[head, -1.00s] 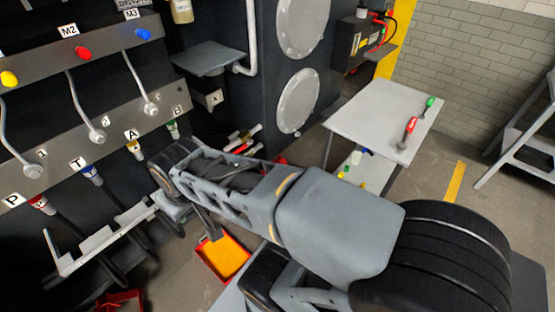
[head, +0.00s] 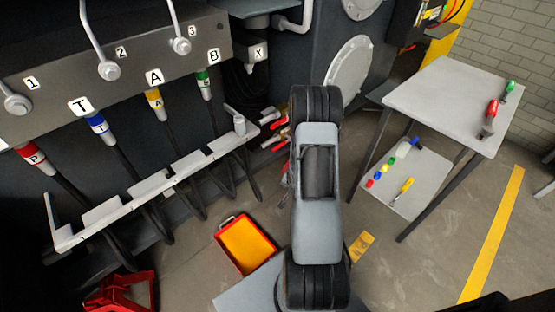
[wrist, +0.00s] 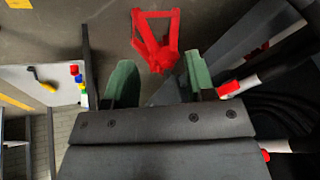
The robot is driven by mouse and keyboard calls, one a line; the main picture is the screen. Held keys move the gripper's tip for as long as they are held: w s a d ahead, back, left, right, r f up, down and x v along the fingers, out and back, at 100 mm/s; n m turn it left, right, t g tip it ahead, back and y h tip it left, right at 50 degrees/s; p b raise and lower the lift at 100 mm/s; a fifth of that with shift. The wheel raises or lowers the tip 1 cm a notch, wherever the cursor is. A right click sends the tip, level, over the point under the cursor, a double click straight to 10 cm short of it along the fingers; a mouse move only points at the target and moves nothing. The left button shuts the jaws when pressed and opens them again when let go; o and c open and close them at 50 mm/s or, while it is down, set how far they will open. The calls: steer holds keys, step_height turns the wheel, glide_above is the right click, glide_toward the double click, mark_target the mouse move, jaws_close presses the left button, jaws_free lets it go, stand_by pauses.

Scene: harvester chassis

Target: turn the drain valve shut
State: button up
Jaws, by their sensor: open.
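My gripper (wrist: 160,76) is open in the wrist view, with its two green fingers wide apart and nothing held between them. In the head view my arm hides it. No part is clearly identifiable as the drain valve. Several red and white fittings (head: 272,117) stick out low on the chassis in the head view, just left of my arm, partly hidden by it. In the wrist view a white fitting with a red end (wrist: 240,86) lies just right of the right finger. I cannot tell whether they touch.
A red stand (wrist: 155,40) is on the floor beyond the fingers. An orange tray (head: 246,246) lies on the floor left of my arm. A grey table (head: 450,95) with tools and a lower shelf (head: 410,190) stands right. Labelled hoses hang from the panel (head: 140,85) at left.

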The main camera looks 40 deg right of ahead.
step_height(320, 180, down, 6)
steer(key=w+d+m+t, duration=0.1)
steer(key=d+m+t, duration=0.1)
steer(key=m+t+h+b, duration=0.2)
steer(key=m+t, duration=0.6)
steer(key=t, duration=0.3)
glide_toward(278, 149)
steer(key=b+x, duration=0.2)
steer(key=x, duration=0.7)
steer(key=shift+w+r, duration=0.15)
steer(key=shift+w, duration=0.25)
steer(key=shift+c, duration=0.4)
jaws_close()
